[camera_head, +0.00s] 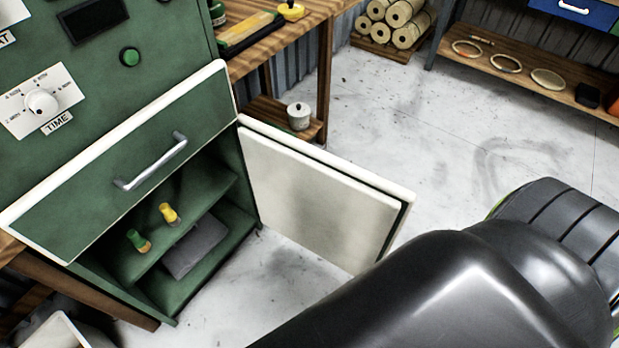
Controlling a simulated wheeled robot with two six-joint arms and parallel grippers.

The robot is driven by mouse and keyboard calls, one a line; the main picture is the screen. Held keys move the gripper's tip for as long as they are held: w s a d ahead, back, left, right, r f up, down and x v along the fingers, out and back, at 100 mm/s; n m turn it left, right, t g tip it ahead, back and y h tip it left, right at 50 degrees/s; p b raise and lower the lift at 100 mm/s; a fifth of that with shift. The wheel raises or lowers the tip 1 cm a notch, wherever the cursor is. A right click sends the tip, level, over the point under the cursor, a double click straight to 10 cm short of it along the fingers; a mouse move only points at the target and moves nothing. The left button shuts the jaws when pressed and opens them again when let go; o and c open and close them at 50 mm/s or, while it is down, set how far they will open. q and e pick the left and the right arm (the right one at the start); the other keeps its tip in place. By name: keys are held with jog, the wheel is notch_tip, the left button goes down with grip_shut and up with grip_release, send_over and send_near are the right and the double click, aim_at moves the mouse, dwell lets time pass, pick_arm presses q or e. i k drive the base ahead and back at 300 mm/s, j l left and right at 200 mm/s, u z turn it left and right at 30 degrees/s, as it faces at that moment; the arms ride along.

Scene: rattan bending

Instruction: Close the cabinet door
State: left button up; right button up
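The cabinet (180,250) is green, with an open lower compartment below a drawer front with a silver handle (150,161). Its door (310,195) stands wide open, hinged at the right side of the opening, with its pale inner face showing. A large dark grey arm part of mine fills the lower right and overlaps the door's lower right corner in the picture; I cannot tell if they touch. Neither gripper shows.
Inside the compartment are a yellow-handled tool (168,212), a green-and-yellow one (138,241) and a grey block (196,246). A wooden bench (270,55) with a small pot (299,115) stands behind the door. Open floor (400,130) lies to the right.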

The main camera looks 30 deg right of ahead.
aim_at(351, 217)
jog(key=l+u, duration=0.25)
jog(key=u, duration=0.15)
jog(key=l+u, duration=0.2)
jog(key=u, duration=0.25)
jog(key=k+l+u, duration=0.15)
jog(key=u, duration=0.25)
jog(key=k+l, duration=0.25)
jog(key=l, duration=0.15)
jog(key=k+l, duration=0.25)
jog(key=l, duration=0.15)
jog(key=k+l, duration=0.25)
jog(key=l, duration=0.15)
jog(key=k+l, duration=0.25)
jog(key=l, duration=0.2)
jog(key=k+l, duration=0.25)
jog(key=l, duration=0.15)
jog(key=l+u, duration=0.1)
jog(key=l, duration=0.35)
jog(key=k+l+u, duration=0.1)
jog(key=l, duration=0.35)
jog(key=i+l+u, duration=0.3)
jog(key=i+l, duration=0.3)
jog(key=k+l, duration=0.25)
jog(key=l+u, duration=0.05)
jog(key=l, duration=0.05)
